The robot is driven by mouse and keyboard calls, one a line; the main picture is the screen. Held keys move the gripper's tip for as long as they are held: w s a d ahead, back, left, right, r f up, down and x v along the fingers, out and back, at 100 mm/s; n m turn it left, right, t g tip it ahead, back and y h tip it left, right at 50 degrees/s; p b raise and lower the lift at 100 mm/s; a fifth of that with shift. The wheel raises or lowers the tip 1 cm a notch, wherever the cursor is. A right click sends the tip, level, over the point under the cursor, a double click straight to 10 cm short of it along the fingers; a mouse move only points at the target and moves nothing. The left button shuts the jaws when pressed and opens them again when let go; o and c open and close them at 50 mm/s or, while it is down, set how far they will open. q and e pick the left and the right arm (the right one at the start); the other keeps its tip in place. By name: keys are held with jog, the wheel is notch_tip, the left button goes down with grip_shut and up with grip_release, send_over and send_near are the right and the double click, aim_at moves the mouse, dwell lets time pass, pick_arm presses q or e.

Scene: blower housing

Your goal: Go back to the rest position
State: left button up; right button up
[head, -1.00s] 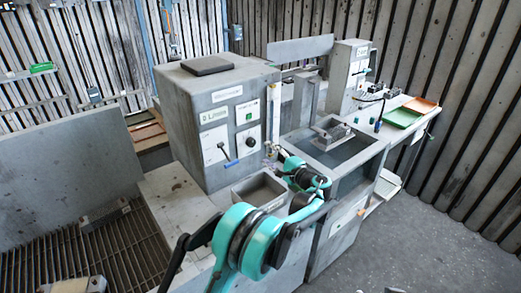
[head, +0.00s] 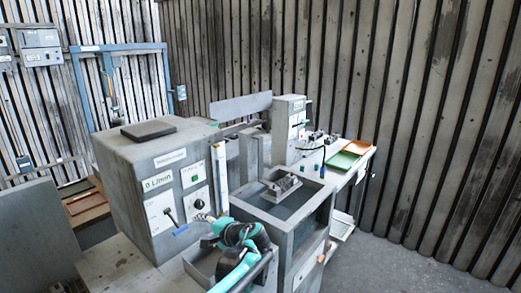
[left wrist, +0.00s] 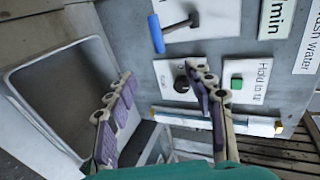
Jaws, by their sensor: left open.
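My left gripper (head: 203,218) is in front of the lower control panel of the grey housing (head: 118,172). In the left wrist view its two purple-padded fingers (left wrist: 160,76) stand apart, with nothing between them. Beyond them are a black knob (left wrist: 181,84), a green button (left wrist: 236,82) and a blue-handled lever (left wrist: 157,34). I cannot tell whether a finger touches the panel. My teal arm comes up from the bottom of the head view. My right gripper is not in view.
An open grey bin (head: 200,266) lies below the gripper; its opening also shows in the left wrist view (left wrist: 60,85). A sunken basin (head: 262,211) holding a metal block is to the right. Green (head: 341,160) and orange (head: 357,147) trays lie farther back. Floor at right is clear.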

pick_arm(q)
jog(key=s+d+f+n+h, duration=0.1)
jog(key=s+f+n+h, duration=0.1)
jog(key=s, duration=0.9)
jog(key=s+f+n+h, duration=0.3)
jog(key=s+h, duration=0.2)
jog(key=s, duration=0.6)
jog(key=s+d+f+n+g+h, duration=0.1)
jog(key=s+f+n+h, duration=0.1)
jog(key=s, duration=0.8)
jog(key=shift+s+d+f+n+h, duration=0.35)
jog(key=shift+s+f+n+h, duration=0.1)
jog(key=shift+h, duration=0.25)
